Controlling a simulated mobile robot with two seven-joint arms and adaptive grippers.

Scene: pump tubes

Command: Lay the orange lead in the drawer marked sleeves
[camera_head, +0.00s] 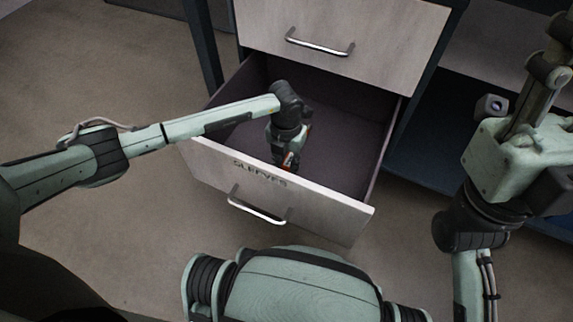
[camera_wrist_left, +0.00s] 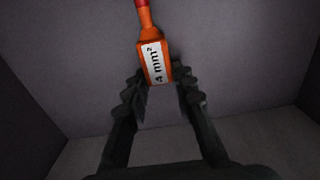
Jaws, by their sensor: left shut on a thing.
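The drawer marked SLEEVES (camera_head: 330,206) is pulled open, with its dark inside showing. My left gripper (camera_head: 287,162) points down inside the drawer, just behind its front panel. In the left wrist view my left gripper (camera_wrist_left: 162,92) is shut on the orange lead (camera_wrist_left: 152,60). The lead's orange body has a white label reading "4 mm²" and a red end at the top of the picture. In the head view only small orange bits show beside the gripper, and the drawer front hides part of the fingertips.
A closed drawer (camera_head: 375,40) with a metal handle sits above the open one. The open drawer's floor (camera_head: 345,150) looks bare to the gripper's right.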

